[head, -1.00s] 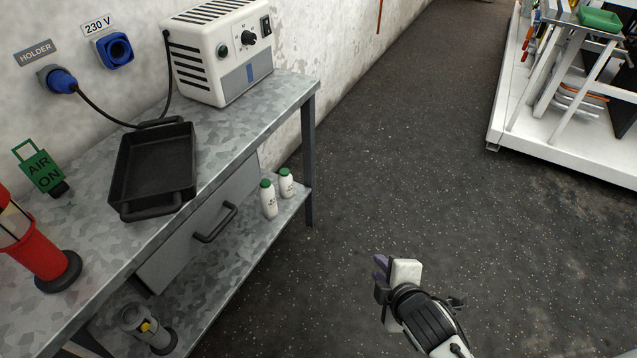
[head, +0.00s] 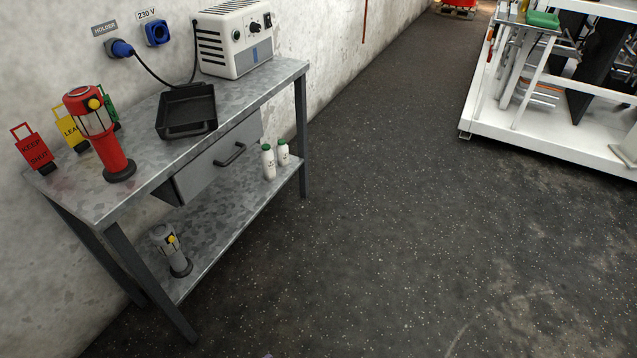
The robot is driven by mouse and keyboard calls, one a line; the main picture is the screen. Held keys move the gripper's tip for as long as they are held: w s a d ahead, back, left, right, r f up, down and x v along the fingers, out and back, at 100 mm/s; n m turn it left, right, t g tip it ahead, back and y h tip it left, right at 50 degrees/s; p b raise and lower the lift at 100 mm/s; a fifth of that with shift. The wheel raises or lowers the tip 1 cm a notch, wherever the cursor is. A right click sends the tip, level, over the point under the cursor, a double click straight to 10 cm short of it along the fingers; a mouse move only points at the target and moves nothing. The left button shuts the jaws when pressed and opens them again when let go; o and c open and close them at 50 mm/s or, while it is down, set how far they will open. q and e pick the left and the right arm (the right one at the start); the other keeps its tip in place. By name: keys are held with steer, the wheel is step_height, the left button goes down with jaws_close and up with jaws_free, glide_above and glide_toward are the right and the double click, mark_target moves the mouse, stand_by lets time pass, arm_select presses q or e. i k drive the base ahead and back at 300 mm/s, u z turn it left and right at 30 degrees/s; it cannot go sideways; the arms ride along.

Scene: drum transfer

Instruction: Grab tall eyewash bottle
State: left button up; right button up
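Two white eyewash bottles with green caps stand upright side by side on the lower shelf of the metal workbench, near its right end. The left bottle (head: 268,163) looks the taller and is nearer to me. The shorter-looking bottle (head: 283,153) stands just behind it to the right. The labels are too small to read. Neither of my grippers shows in the head view, and nothing touches the bottles.
The workbench (head: 240,111) has a drawer (head: 215,162) above the shelf and a leg (head: 301,135) right of the bottles. A grey lamp (head: 168,250) stands on the shelf's near end. Dark floor (head: 400,230) is clear to the right, up to a white platform (head: 560,145).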

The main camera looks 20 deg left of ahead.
mark_target(268, 157)
steer(key=z, duration=0.2)
steer(key=i, duration=1.15)
steer(key=u, duration=0.9)
steer(key=i, duration=1.3)
steer(key=u, duration=1.5)
steer(key=i, duration=0.3)
steer(key=u, duration=0.25)
